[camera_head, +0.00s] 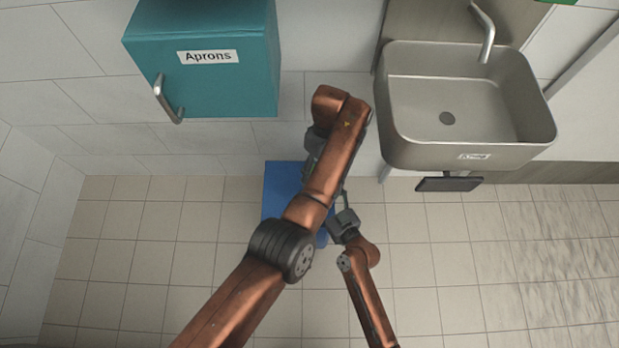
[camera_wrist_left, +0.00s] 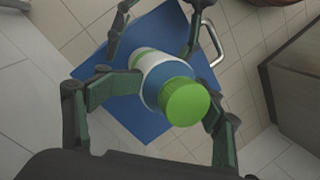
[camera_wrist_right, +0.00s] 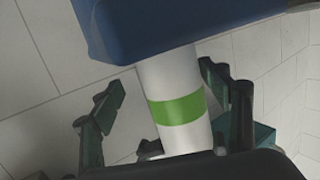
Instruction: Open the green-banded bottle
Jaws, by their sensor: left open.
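The bottle (camera_wrist_left: 150,62) has a green cap (camera_wrist_left: 186,102), a blue shoulder and a white body. My left gripper (camera_wrist_left: 160,110) is open, its fingers on either side of the cap end and apart from it. In the right wrist view the bottle's white body (camera_wrist_right: 165,80) shows a green band (camera_wrist_right: 177,109) and stands between the fingers of my right gripper (camera_wrist_right: 165,98). A gap shows between the left finger and the bottle; the right finger is close to it, contact unclear. The head view hides the bottle behind my left arm.
A flat blue surface (camera_head: 281,178) lies beyond the bottle. A teal Aprons cabinet (camera_head: 200,85) with a metal handle (camera_head: 166,100) is at upper left. A steel sink (camera_head: 430,95) is at upper right. A blue shape (camera_wrist_right: 180,25) covers the top of the right wrist view.

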